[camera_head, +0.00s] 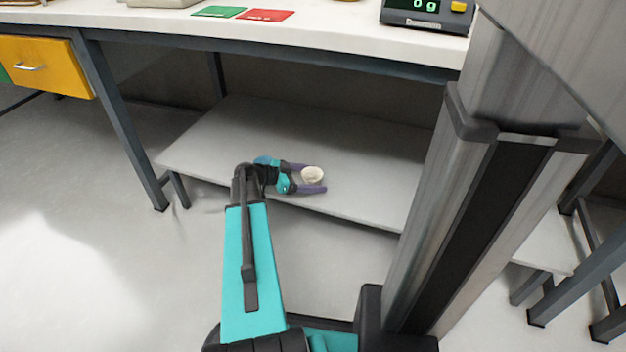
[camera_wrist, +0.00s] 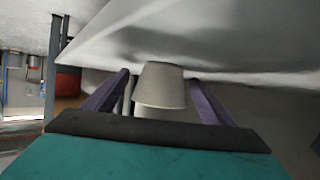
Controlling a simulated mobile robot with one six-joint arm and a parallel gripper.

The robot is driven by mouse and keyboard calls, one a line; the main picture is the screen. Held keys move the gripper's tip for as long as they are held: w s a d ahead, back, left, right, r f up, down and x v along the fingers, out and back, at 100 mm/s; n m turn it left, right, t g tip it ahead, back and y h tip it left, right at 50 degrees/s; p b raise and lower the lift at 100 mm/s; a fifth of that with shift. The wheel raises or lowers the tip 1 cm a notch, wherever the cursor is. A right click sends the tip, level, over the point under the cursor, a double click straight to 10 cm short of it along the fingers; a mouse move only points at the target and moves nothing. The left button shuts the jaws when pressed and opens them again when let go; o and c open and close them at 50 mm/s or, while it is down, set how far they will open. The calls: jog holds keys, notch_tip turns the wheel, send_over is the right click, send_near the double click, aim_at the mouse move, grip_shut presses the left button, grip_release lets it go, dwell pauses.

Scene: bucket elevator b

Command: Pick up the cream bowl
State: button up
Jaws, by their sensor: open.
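The cream bowl (camera_head: 312,174) sits on the low grey shelf (camera_head: 370,160) under the workbench. It also shows in the wrist view (camera_wrist: 160,86), where it looks like a small tapered cup between my two fingers. My gripper (camera_head: 317,178) is open, with one purple finger on either side of the bowl. In the wrist view the gripper (camera_wrist: 160,84) shows a gap between each finger and the bowl. The bowl's far side is hidden.
The white worktop (camera_head: 330,25) hangs above the shelf and carries a green card (camera_head: 219,12), a red card (camera_head: 265,15) and a scale (camera_head: 428,14). A dark table leg (camera_head: 125,120) stands left of my arm. The shelf around the bowl is clear.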

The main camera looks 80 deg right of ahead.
aim_at(313, 170)
jog(key=c, duration=1.1)
jog(key=shift+c, duration=0.2)
jog(key=shift+r, duration=0.15)
jog(key=shift+r+p, duration=0.45)
jog(key=shift+r, duration=0.15)
notch_tip(313, 170, up, 2)
jog(key=shift+r+p, duration=0.1)
jog(key=shift+p, duration=0.5)
jog(key=w+a+r+p, duration=0.1)
jog(key=w+a+p, duration=0.2)
jog(key=a, duration=1.2)
jog(key=shift+w+a+r+p, duration=0.15)
jog(key=shift+w+a+p, duration=0.2)
jog(key=shift+w, duration=0.2)
jog(key=shift+d, duration=0.1)
